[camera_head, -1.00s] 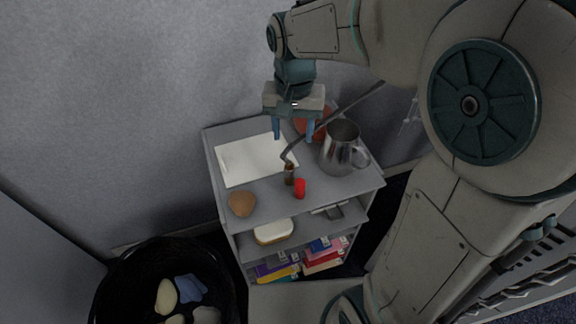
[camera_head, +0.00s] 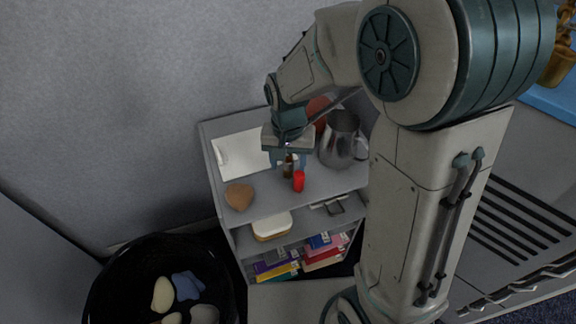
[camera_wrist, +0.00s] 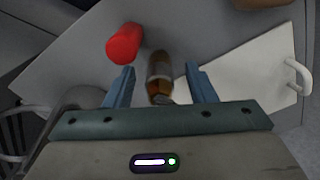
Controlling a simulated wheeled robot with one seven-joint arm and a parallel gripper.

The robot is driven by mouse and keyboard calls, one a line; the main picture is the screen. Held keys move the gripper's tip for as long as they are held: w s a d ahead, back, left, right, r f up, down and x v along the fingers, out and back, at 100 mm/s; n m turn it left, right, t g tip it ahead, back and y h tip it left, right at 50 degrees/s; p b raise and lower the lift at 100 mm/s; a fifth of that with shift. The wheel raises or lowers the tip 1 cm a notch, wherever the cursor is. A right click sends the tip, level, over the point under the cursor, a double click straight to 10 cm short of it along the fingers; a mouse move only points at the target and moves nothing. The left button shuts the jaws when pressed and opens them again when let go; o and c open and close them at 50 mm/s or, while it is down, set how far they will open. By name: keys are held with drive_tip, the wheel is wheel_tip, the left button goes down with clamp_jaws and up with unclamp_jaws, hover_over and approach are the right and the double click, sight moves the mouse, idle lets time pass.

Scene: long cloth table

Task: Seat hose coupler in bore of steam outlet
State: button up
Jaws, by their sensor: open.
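A small brown-amber cylinder with a grey band (camera_wrist: 160,68) stands or lies on the grey shelf unit's top. It also shows in the head view (camera_head: 287,170). I cannot tell for sure whether it is the hose coupler. My gripper (camera_wrist: 160,76) is open, with one blue finger on each side of this piece; contact is not clear. In the head view my gripper (camera_head: 288,160) is low over the shelf top. A red cylinder (camera_wrist: 124,43) is just beyond the left finger, also in the head view (camera_head: 299,181). No steam outlet bore is clearly visible.
A metal pitcher (camera_head: 340,145) stands right of my gripper. A white board (camera_head: 240,155) lies left, and a brown lump (camera_head: 239,196) is at the front left. A thin dark rod (camera_head: 345,102) slants behind my gripper. A black basket (camera_head: 125,270) stands on the floor.

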drive_tip(key=shift+f, duration=0.25)
clamp_jaws()
drive_tip(key=shift+r, duration=0.15)
wheel_tip(320, 180, up, 4)
drive_tip(key=shift+r+p, duration=0.15)
drive_tip(key=shift+p, duration=0.4)
drive_tip(key=s+d+r, duration=0.2)
drive_tip(key=d+r, duration=0.1)
drive_tip(key=d, duration=0.2)
drive_tip(key=s+d+r+p, duration=0.1)
drive_tip(key=s+d+r, duration=0.1)
drive_tip(key=d, duration=0.3)
drive_tip(key=shift+s+d+r, duration=0.3)
drive_tip(key=shift+d+r, duration=0.1)
drive_tip(key=shift+r, duration=0.3)
